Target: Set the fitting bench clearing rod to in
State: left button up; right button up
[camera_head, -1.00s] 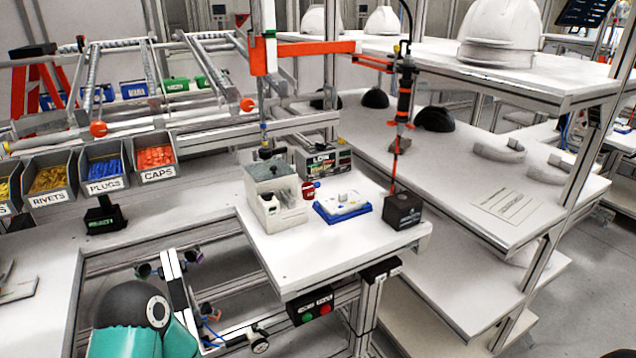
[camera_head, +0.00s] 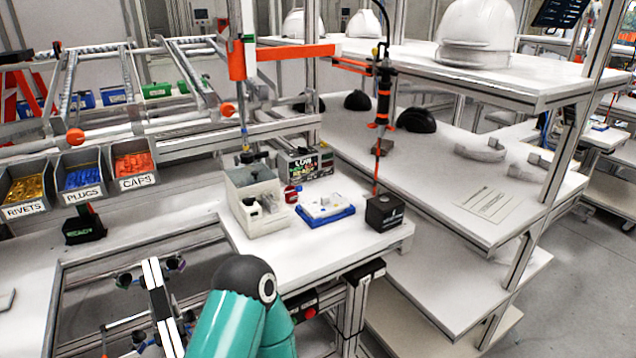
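The white fitting bench (camera_head: 300,258) juts out in the middle of the camera_head view. On it are a beige open-top bin (camera_head: 262,218), a blue-and-white fixture (camera_head: 325,210), a small red item (camera_head: 292,194) and a black box (camera_head: 385,212). A hanging orange-and-black tool (camera_head: 383,100) ends in a thin red rod (camera_head: 376,178) above the black box. I cannot tell which part is the clearing rod or its setting. A teal arm of mine with a black joint rises in front of the bench at the bottom. Neither gripper is in view.
Bins of rivets (camera_head: 25,190), plugs (camera_head: 83,178) and caps (camera_head: 134,165) hang at the left. An orange crossbar (camera_head: 290,52) spans above the bench. A shelf with white helmets (camera_head: 475,38) stands at the right. A red button (camera_head: 310,313) is under the bench edge.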

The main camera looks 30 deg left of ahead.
aim_at(299, 188)
jog(key=u, duration=0.1)
jog(key=k, duration=1.15)
jog(key=u, duration=0.4)
jog(key=i, duration=1)
